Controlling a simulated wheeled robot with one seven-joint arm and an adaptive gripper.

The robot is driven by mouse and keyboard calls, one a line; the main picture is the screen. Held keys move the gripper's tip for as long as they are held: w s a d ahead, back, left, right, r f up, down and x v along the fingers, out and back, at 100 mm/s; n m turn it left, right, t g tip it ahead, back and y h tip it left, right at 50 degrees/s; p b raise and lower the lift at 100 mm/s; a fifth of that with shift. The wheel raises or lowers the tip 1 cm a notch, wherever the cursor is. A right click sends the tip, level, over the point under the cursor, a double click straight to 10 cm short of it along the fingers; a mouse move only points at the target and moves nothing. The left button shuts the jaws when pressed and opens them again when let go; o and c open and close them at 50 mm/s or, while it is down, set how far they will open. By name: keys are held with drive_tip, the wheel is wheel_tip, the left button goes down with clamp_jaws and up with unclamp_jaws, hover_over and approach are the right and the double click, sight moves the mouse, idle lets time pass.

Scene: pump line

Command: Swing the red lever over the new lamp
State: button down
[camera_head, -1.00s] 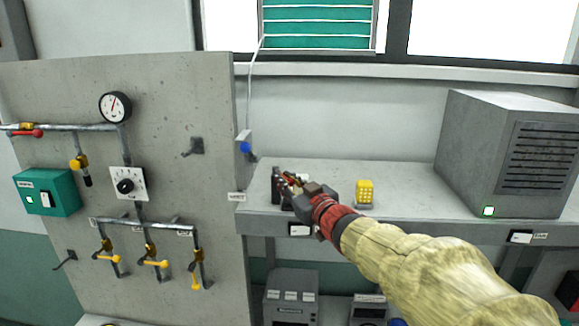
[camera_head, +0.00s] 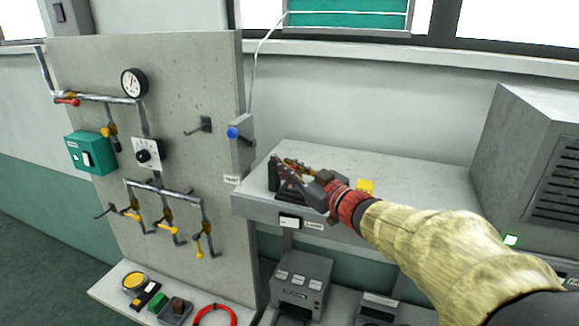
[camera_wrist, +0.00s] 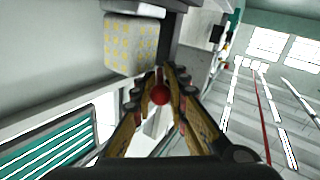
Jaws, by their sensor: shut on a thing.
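My gripper (camera_head: 290,165) is over the left end of the grey shelf, at a dark stand (camera_head: 273,172). In the wrist view its fingers (camera_wrist: 164,88) are closed around a round red knob (camera_wrist: 160,95), which I take to be the red lever's end. The rest of that lever is mostly hidden by the fingers. Another red handle (camera_head: 68,101) sits on the upper pipe of the panel. A green lamp (camera_head: 511,240) glows on the grey cabinet, and a pale lamp (camera_head: 74,156) shows on the teal box. I cannot tell which lamp is new.
The large grey cabinet (camera_head: 520,140) stands at right.

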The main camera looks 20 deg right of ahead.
drive_tip(key=c, duration=1.7)
unclamp_jaws()
drive_tip(key=shift+c, duration=0.2)
drive_tip(key=v, duration=1.2)
drive_tip(key=shift+c, duration=0.5)
